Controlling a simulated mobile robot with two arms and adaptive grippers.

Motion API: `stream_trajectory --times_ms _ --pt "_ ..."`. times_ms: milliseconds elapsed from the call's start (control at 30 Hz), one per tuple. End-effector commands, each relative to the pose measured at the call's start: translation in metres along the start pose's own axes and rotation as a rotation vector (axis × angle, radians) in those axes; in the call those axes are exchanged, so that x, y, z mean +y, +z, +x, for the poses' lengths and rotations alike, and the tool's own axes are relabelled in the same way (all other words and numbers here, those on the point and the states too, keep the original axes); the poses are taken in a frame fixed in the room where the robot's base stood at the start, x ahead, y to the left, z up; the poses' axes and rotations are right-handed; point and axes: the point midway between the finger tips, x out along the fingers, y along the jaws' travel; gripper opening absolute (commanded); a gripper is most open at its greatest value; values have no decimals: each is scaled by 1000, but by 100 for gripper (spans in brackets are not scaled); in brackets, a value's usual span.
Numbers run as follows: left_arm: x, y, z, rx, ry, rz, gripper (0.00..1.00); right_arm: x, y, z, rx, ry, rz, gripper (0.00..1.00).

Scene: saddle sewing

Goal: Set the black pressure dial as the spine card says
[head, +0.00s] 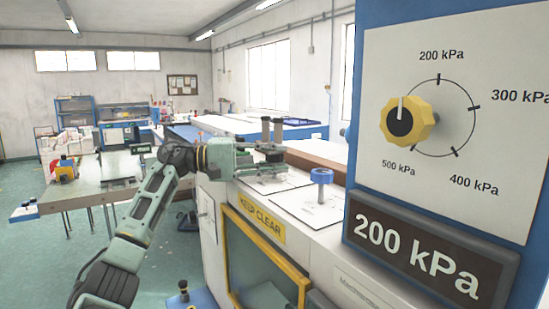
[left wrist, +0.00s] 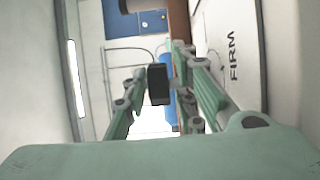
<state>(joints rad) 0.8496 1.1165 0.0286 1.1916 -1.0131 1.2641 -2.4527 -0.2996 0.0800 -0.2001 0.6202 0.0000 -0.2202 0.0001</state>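The pressure dial is a yellow scalloped knob with a black centre (head: 401,122) on a white panel (head: 385,60) at the right of the head view. Its white pointer mark points up, toward the 200 kPa label. The dark display (head: 420,248) below reads 200 kPa. A white card or panel marked FIRM (left wrist: 233,56) is at the right of the left wrist view; I cannot tell whether it is the spine card. My left gripper (head: 272,150) is over the bench, left of the dial and apart from it. My right gripper is out of view.
A blue-topped post (head: 321,177) stands on the white bench between my left gripper and the dial panel. A yellow KEEP CLEAR sign (head: 262,223) is on the bench front. A table (head: 100,185) stands at the left. Green floor lies open between.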

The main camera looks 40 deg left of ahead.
Motion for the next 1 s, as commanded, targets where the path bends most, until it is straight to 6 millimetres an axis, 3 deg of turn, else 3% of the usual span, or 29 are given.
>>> stream_trajectory --times_ms 467,1000 --pt "-1 -1 -8 3 -2 -1 34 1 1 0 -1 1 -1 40" --pt "-1 -1 -108 3 -1 -2 34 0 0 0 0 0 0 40"
